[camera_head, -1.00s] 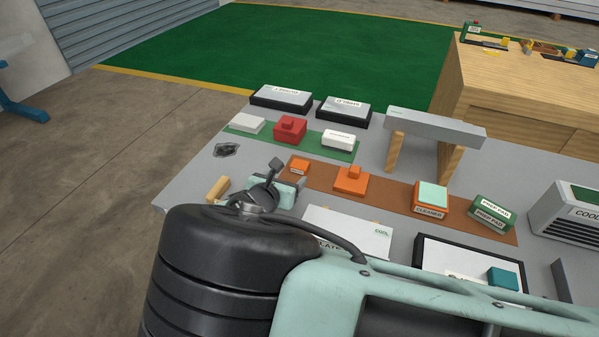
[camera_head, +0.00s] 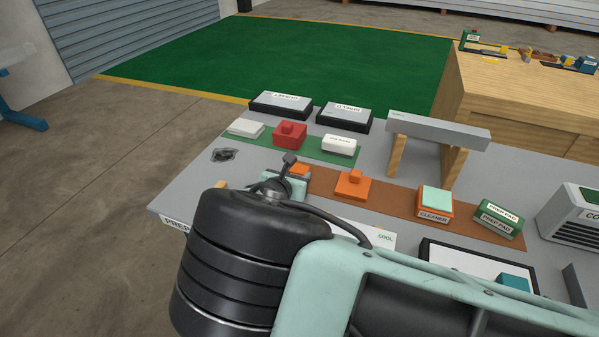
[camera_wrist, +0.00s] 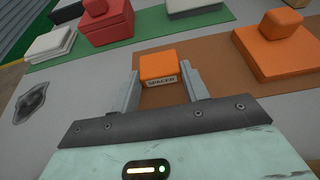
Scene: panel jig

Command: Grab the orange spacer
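The orange spacer (camera_wrist: 158,64), a small block with a "SPACER" label on its near face, sits on the brown mat (camera_wrist: 205,62). In the head view only part of the spacer (camera_head: 299,169) shows behind my wrist. My gripper (camera_wrist: 161,76) is open, with one grey finger on each side of the spacer's near part in the wrist view. A narrow gap shows on either side, so it does not look gripped. How deep the fingers reach around it is hard to tell. In the head view my gripper (camera_head: 285,183) is mostly hidden by my arm.
A larger orange block with a knob (camera_head: 353,186) stands right of the spacer. Red (camera_head: 289,135) and white (camera_head: 339,145) blocks sit on the green mat behind. A cleaner box (camera_head: 434,204) and a grey bridge on wooden legs (camera_head: 437,128) stand farther right.

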